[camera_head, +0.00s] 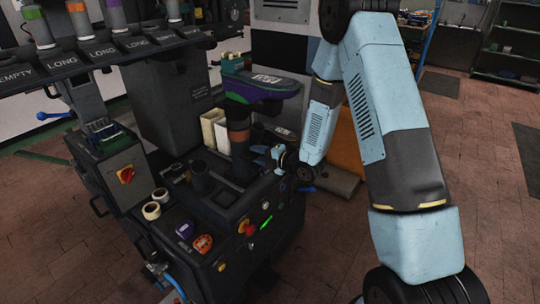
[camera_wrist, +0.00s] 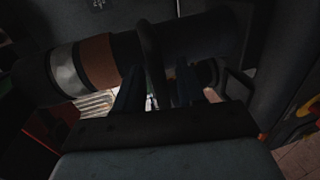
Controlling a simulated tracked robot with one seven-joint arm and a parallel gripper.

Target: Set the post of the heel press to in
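The heel press (camera_head: 225,205) is a dark machine at the centre of the head view. Its upright post (camera_head: 238,137) is a dark column with an orange-brown band, under a purple and green top piece (camera_head: 262,85). In the wrist view the post lies across the upper left, with orange-brown (camera_wrist: 100,62) and silver bands. My gripper (camera_head: 268,152) is beside the post, on its right. In the wrist view its two dark fingers (camera_wrist: 158,85) stand apart, with a dark curved bar (camera_wrist: 152,55) between them. Gaps show beside the bar; contact is unclear in the shadow.
A tool rack (camera_head: 110,48) with labelled slots stands at the left. Tape rolls (camera_head: 155,205), a purple item (camera_head: 185,230) and an orange item (camera_head: 203,243) lie on the press's front ledge, near a red button (camera_head: 250,230). The tiled floor (camera_head: 490,220) at the right is clear.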

